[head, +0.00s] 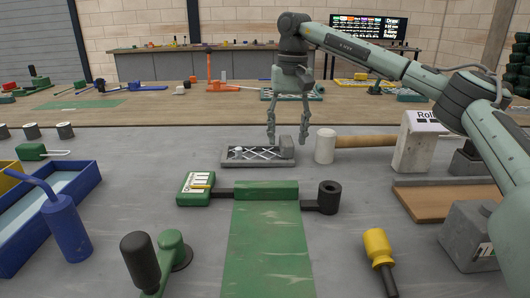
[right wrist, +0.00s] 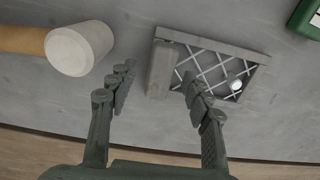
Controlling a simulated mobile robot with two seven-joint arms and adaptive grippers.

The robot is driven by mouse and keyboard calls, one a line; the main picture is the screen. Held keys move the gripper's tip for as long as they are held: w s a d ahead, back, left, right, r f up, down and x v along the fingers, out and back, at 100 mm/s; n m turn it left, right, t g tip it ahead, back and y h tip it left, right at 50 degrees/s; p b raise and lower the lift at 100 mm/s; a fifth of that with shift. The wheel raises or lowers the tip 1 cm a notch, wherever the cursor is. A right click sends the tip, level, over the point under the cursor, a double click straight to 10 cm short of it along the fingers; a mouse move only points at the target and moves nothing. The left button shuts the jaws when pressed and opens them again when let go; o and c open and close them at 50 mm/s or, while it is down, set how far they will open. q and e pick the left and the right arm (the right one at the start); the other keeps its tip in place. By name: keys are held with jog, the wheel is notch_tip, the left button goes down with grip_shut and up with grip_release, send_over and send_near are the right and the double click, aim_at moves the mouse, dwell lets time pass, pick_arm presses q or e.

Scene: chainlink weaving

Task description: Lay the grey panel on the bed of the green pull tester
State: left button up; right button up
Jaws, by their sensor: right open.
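The grey panel (head: 258,162) is a flat frame with a pale wire lattice, lying on the grey table behind the tester. A grey block (head: 287,147) stands on its right end. My right gripper (head: 288,142) is open above that end, pointing down. In the right wrist view its fingers (right wrist: 158,82) are spread towards either side of the block (right wrist: 161,70), one finger overlapping the lattice; contact cannot be told. The green pull tester has a gauge box (head: 195,188), a dark cylinder (head: 329,196) and a long bare green bed (head: 268,250). My left gripper is out of view.
A mallet (head: 325,146) lies right of the panel, close to my right gripper. A white block (head: 415,142) and brown board (head: 440,200) are farther right. A blue tray (head: 45,215), blue tool (head: 66,228) and green-black tool (head: 150,265) are left. A yellow-handled tool (head: 379,250) lies right of the bed.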

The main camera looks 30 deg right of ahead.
jog(key=shift+f, duration=0.25)
grip_shut()
dwell(0.3)
